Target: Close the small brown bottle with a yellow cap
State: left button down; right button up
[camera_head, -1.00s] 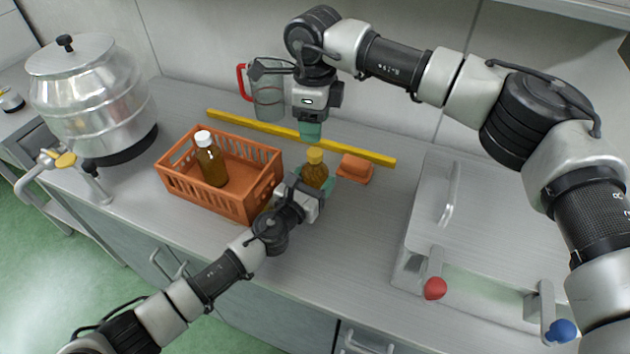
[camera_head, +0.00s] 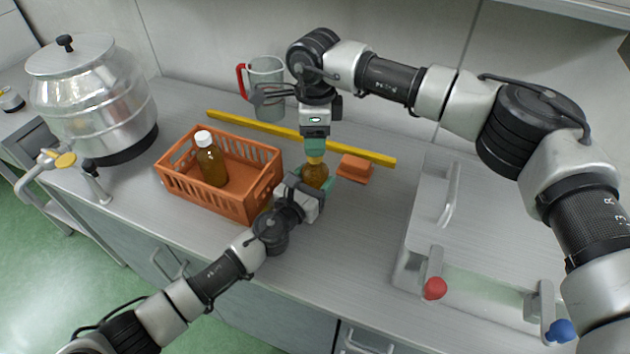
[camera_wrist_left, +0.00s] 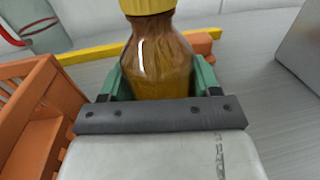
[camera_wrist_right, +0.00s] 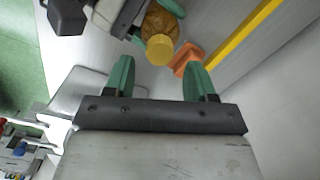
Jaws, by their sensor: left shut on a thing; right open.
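The small brown bottle (camera_head: 315,176) stands upright on the counter, right of the orange crate. Its yellow cap (camera_wrist_left: 148,6) sits on its neck; I cannot tell how tight it is. My left gripper (camera_head: 318,188) is shut on the bottle's body, and its green fingers flank the bottle in the left wrist view (camera_wrist_left: 158,85). My right gripper (camera_head: 315,146) points down just above the cap, which it partly hides in the head view. In the right wrist view, its fingers (camera_wrist_right: 158,80) are apart, with the yellow cap (camera_wrist_right: 160,49) beyond and between them.
The orange crate (camera_head: 215,207) holds a white-capped brown bottle (camera_head: 210,162). A yellow bar (camera_head: 370,156) and an orange block (camera_head: 355,168) lie behind the held bottle. A red-handled jug (camera_head: 268,95), a steel drum (camera_head: 90,95) and a steel lidded unit (camera_head: 480,215) flank the workspace.

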jog(key=shift+f, duration=2)
jog(key=shift+c, duration=0.2)
jog(key=c, duration=0.9)
jog(key=o, duration=1.1)
jog(key=shift+c, duration=0.2)
notch_tip(320, 180, up, 12)
